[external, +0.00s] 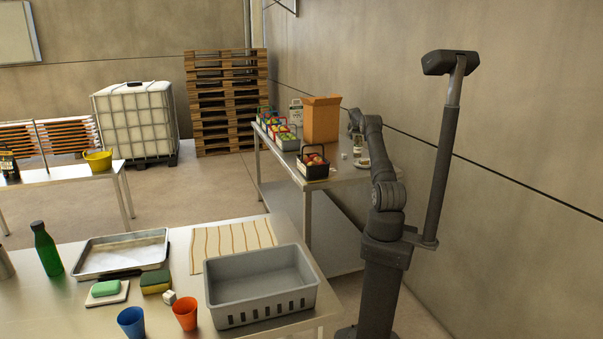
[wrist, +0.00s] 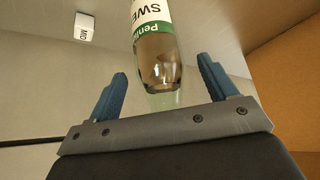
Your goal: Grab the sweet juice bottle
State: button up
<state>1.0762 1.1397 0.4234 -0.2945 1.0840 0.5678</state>
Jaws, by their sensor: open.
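The sweet juice bottle (wrist: 157,50) is clear, with brownish contents and a white and green label reading "SWE". It shows in the wrist view between the two blue fingers of my gripper (wrist: 161,72), with clear gaps on both sides. My gripper is open and empty. The bottle's far end is cut off by the top of the picture. In the external view my arm reaches over the back table, and my gripper (external: 356,122) is small there, near the orange-brown carton.
The orange-brown carton (external: 321,120) stands close to my gripper, and an orange-brown surface (wrist: 292,75) fills the wrist view's right side. A white block (wrist: 85,27) lies at upper left. Baskets of fruit (external: 313,163) stand along the back table (external: 335,182). A wall is beside my arm.

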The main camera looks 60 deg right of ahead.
jog(key=shift+d+f, duration=0.1)
grip_shut()
dwell(0.3)
jog(key=shift+r, duration=0.25)
